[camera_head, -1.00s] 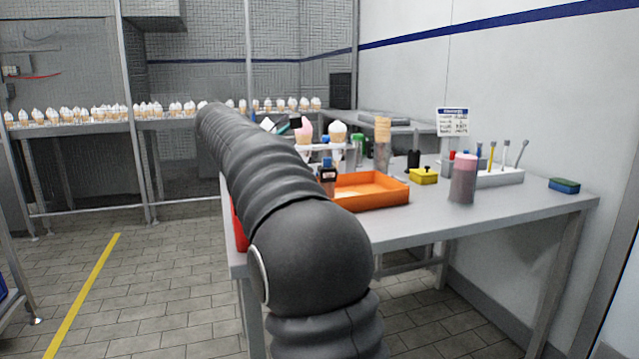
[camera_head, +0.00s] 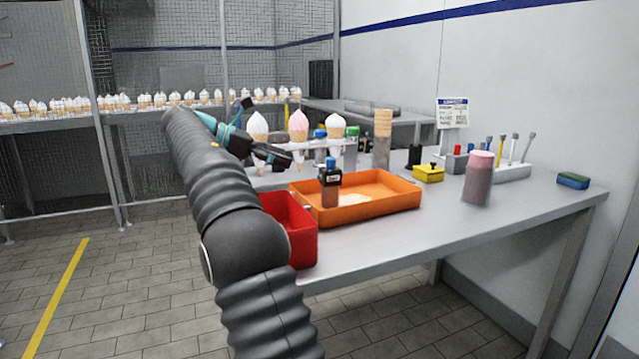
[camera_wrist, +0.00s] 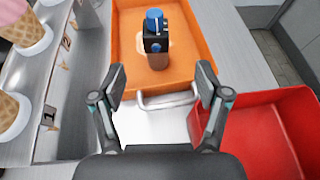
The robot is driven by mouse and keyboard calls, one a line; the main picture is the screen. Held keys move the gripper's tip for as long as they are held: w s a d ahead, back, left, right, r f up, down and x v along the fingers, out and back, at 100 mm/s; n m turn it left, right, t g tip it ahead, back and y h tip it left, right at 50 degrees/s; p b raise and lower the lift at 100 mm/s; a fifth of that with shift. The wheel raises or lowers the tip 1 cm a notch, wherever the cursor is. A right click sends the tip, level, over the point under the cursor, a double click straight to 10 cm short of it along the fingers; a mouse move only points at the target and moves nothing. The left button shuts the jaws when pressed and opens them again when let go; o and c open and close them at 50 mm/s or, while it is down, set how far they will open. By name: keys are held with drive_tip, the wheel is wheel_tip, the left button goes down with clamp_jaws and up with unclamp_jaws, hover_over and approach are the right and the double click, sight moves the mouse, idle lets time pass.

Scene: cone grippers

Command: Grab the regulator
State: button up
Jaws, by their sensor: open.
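The regulator looks to be the small black device with a blue knob (camera_wrist: 154,35) in the wrist view, on a brownish bottle-like body. It stands upright in the orange tray, ahead of my gripper and midway between its fingers in the picture. The head view also shows this regulator (camera_head: 331,180) at the tray's near left. My gripper (camera_wrist: 161,88) is open and empty, with its fingers apart over the table by the tray's near edge. In the head view my gripper (camera_head: 277,157) is left of the regulator, apart from it.
The orange tray (camera_head: 385,203) holds a pale patch. A red bin (camera_head: 302,245) stands beside it at the table's front left. A cone rack (camera_wrist: 62,75) lies left of my gripper. A pink-topped jar (camera_head: 479,180) and a yellow box (camera_head: 428,174) stand to the right.

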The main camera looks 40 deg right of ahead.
sight(327, 169)
drive_tip(key=b+x, duration=0.2)
drive_tip(key=x, duration=0.6)
drive_tip(key=shift+d, duration=0.25)
drive_tip(key=shift+w+b+x, duration=0.2)
drive_tip(key=shift+b+x, duration=0.5)
drive_tip(key=shift+x, duration=1.95)
drive_tip(key=shift+d+r, duration=0.15)
drive_tip(key=shift+r, duration=0.1)
drive_tip(key=c, duration=1.4)
